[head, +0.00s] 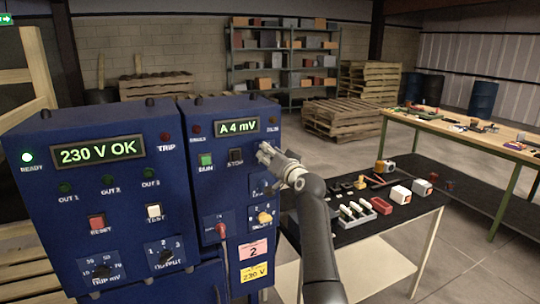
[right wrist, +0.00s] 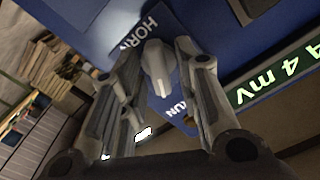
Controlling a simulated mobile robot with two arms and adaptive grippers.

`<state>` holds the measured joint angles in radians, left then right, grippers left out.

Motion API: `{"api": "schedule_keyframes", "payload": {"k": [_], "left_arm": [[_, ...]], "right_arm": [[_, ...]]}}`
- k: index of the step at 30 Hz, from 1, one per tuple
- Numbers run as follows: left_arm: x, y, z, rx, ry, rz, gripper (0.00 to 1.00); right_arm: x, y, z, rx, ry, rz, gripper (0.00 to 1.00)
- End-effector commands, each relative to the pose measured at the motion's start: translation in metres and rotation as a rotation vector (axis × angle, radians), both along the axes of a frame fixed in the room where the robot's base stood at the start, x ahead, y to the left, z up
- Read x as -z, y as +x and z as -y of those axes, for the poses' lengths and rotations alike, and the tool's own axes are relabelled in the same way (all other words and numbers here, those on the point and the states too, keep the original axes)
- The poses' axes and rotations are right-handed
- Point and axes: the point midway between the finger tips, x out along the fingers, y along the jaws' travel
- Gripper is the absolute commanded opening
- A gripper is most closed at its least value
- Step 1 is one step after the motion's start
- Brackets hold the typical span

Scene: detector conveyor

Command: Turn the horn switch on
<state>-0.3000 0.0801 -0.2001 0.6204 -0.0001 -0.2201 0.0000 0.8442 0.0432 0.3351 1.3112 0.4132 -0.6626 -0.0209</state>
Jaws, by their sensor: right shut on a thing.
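The horn switch (right wrist: 156,66) is a pale grey knob on the blue panel, beside the white HORN label (right wrist: 133,36) in the right wrist view. My right gripper (right wrist: 160,58) is shut on it, with one finger on each side. In the head view my right gripper (head: 267,155) is at the right part of the blue cabinet (head: 205,178), just below the A 4 mV display (head: 237,126). There it hides the switch. My left gripper is not in view.
A green RUN button (head: 205,160) and dark STOP button (head: 236,157) are close left of the gripper. A black-topped table (head: 405,228) with small parts stands right of the cabinet.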

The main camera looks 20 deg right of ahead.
Motion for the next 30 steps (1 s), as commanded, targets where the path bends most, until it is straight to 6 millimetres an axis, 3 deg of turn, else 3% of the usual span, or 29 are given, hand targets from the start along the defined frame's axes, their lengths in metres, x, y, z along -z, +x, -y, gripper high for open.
{"api": "schedule_keyframes", "payload": {"k": [3,4,5,19,30], "left_arm": [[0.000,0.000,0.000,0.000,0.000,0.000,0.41],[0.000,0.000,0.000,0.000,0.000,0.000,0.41],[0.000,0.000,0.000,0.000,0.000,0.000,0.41],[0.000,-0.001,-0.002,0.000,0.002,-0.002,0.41],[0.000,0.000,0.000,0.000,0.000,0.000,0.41]], "right_arm": [[0.001,0.000,0.000,-0.001,0.002,-0.002,0.06],[0.001,0.000,0.000,-0.001,0.002,-0.002,0.31],[0.001,0.000,0.000,-0.001,0.002,-0.002,0.35],[0.000,-0.007,0.000,0.001,-0.002,0.001,0.35],[0.001,-0.055,0.000,0.001,-0.002,0.000,0.35]]}}
